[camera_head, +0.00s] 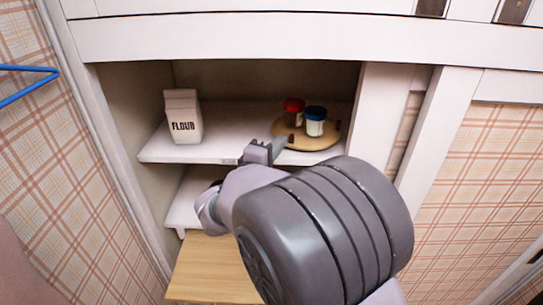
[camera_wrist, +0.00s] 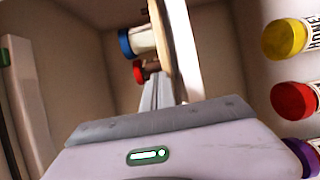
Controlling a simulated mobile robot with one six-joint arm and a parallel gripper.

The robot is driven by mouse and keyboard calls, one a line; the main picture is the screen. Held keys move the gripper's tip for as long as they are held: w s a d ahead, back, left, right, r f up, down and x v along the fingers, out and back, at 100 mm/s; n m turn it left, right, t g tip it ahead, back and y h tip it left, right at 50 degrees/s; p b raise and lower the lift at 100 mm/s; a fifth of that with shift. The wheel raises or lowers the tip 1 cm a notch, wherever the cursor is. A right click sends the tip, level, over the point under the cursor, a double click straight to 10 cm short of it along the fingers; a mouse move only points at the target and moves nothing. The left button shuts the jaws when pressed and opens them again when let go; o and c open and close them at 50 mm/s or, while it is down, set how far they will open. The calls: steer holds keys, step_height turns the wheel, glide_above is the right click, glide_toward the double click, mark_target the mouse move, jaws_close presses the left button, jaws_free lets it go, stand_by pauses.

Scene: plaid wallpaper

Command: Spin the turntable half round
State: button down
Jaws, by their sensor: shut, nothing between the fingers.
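The turntable (camera_head: 322,142) is a round wooden disc on the upper shelf of the cupboard, at its right. A white jar with a blue lid (camera_head: 315,121) and a jar with a red lid (camera_head: 294,106) stand on it. A small dark peg (camera_head: 338,126) shows near its right edge. My gripper (camera_head: 284,143) is shut and empty at the turntable's front left edge; I cannot tell whether it touches. In the wrist view the turntable (camera_wrist: 185,50) appears nearly edge-on, with the fingers (camera_wrist: 160,88) close beside it.
A flour carton (camera_head: 183,116) stands on the upper shelf (camera_head: 225,146) at the left. The wrist view shows jars with yellow (camera_wrist: 284,38), red (camera_wrist: 293,100) and purple lids (camera_wrist: 301,157). The cupboard's right post (camera_head: 378,115) is close to the turntable. Shelf room between carton and turntable is clear.

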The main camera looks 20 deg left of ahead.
steer(key=shift+w+d, duration=0.1)
steer(key=shift+w, duration=0.55)
steer(key=shift+s+d+n+y, duration=0.15)
steer(key=shift+d+n+y, duration=0.2)
steer(key=shift+y, duration=0.35)
